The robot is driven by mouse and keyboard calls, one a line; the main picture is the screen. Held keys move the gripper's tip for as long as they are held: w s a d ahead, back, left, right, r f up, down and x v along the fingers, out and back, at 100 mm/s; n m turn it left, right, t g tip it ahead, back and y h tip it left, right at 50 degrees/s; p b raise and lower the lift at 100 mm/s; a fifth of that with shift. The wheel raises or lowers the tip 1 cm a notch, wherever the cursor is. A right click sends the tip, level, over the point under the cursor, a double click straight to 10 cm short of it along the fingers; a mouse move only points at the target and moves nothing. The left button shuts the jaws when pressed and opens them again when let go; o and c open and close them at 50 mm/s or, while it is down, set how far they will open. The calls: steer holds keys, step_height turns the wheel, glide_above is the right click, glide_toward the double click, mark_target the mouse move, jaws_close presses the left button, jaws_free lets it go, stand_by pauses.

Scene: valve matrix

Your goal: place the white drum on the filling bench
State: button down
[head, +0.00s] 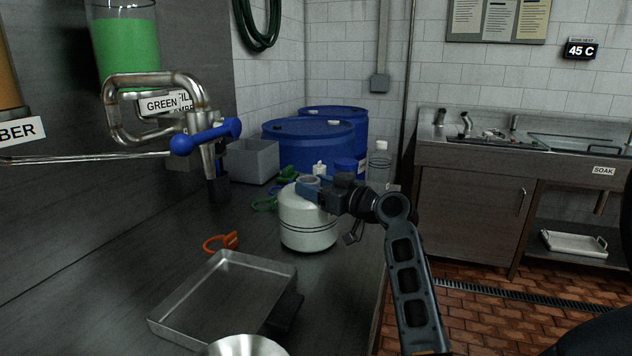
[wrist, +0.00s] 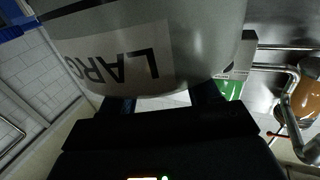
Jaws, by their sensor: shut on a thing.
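The white drum (head: 308,222), with thin dark bands, is upright at the right part of the dark filling bench (head: 180,250). My gripper (head: 318,190) is shut on the drum near its top. I cannot tell whether the drum's base touches the bench or hangs just above it. In the wrist view the drum (wrist: 200,35) fills the top, with part of a label reading "LARG" upside down. My gripper's fingers (wrist: 162,100) meet the drum there, and their tips are hidden behind it.
A shallow metal tray (head: 222,298), an orange ring (head: 220,242) and a metal bowl (head: 243,346) are left and in front. A valve with a blue handle (head: 205,136) overhangs the back left. Blue drums (head: 310,142), a grey bin (head: 252,160) and a clear bottle (head: 379,165) stand behind.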

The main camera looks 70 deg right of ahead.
steer(key=shift+r, duration=0.1)
steer(key=shift+c, duration=1.2)
jaws_free()
steer(key=b+v, duration=0.2)
steer(key=v, duration=1)
steer(key=shift+b, duration=0.3)
